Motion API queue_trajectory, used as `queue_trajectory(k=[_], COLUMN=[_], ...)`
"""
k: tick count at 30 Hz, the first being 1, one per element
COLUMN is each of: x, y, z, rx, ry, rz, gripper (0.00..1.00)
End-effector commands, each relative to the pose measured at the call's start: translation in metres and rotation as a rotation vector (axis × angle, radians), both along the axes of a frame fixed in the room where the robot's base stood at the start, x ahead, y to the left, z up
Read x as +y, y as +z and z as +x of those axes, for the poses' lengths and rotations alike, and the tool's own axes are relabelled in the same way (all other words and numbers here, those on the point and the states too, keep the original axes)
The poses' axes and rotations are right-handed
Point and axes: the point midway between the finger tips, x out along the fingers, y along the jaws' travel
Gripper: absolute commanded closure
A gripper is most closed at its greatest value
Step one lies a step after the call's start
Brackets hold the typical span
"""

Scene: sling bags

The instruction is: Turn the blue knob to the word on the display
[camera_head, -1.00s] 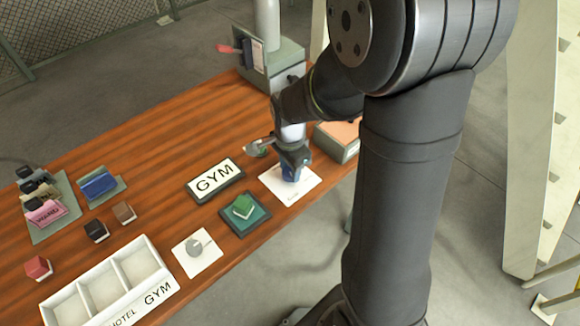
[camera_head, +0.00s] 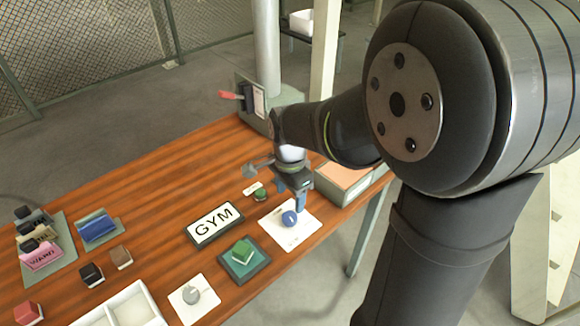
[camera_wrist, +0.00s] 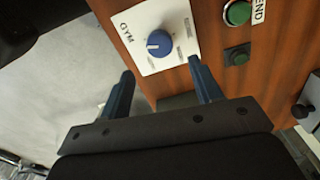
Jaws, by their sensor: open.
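The blue knob (camera_head: 289,218) sits on a white dial plate (camera_head: 296,239) on the wooden table. In the wrist view the knob (camera_wrist: 159,43) has a white pointer mark on its lower left part. The word GYM stands at the plate's left edge there; the other words are too small to read surely. The display (camera_head: 214,223) reads GYM in black on white. My gripper (camera_wrist: 160,88) is open and empty. Its fingers are apart from the knob, with the knob beyond and between the fingertips in the wrist view.
A green button (camera_wrist: 238,12) lies right of the plate in the wrist view. A green block (camera_head: 242,250) sits on a dark green pad. A grey dial (camera_head: 191,294) and a white divided tray (camera_head: 128,309) are nearer. Sling bags (camera_head: 40,253) stand at left. A lever box (camera_head: 262,98) stands behind.

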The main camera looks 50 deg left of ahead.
Motion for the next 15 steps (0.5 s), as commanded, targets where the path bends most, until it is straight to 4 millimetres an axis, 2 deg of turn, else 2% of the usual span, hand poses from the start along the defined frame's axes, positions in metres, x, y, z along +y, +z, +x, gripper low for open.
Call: queue_trajectory(k=[1, 7, 12, 15], x=[0.001, 0.001, 0.0, 0.0], y=[0.015, 0.061, 0.087, 0.095], z=[0.0, 0.0, 0.0, 0.0], rx=[-0.003, -0.003, -0.001, 0.0], ry=[0.0, 0.0, -0.001, -0.001], rz=[0.006, 0.005, 0.003, 0.001], gripper=[0.41, 0.41, 0.41, 0.41])
